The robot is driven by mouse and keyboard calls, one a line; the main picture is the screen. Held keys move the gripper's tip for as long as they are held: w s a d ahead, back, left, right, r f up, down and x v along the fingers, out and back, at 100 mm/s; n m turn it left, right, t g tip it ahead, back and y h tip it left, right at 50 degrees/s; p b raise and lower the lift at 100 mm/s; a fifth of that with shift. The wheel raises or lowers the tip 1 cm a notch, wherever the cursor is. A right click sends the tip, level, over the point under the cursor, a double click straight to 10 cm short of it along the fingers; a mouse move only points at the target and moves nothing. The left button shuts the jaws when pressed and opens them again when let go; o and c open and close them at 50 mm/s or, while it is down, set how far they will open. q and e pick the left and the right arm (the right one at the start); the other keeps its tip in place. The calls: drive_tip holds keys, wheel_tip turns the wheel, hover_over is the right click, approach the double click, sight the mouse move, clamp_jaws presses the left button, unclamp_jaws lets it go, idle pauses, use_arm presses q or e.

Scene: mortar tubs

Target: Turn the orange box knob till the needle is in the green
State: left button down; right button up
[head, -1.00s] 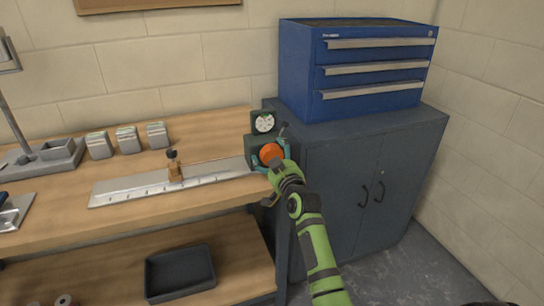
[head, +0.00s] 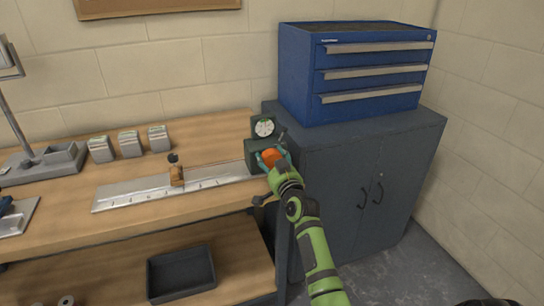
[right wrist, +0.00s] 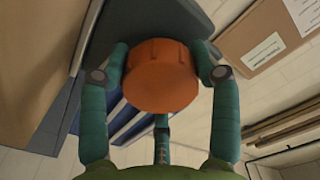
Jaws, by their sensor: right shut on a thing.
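In the head view the fingers and hand partly cover the knob. My left gripper is not in view.
A metal ruled bar (head: 140,192) with a brown slider (head: 177,175) lies left of the box. A grey cabinet (head: 340,185) carrying blue drawers (head: 355,75) stands right of the bench. A black tray (head: 180,274) is on the lower shelf.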

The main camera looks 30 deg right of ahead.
drive_tip(key=shift+a+f, duration=0.15)
drive_tip(key=shift+f, duration=0.2)
drive_tip(key=o, duration=1.1)
drive_tip(key=shift+o, duration=0.2)
drive_tip(key=shift+w, duration=0.1)
drive_tip(key=shift+r, duration=0.15)
drive_tip(key=v, duration=1.2)
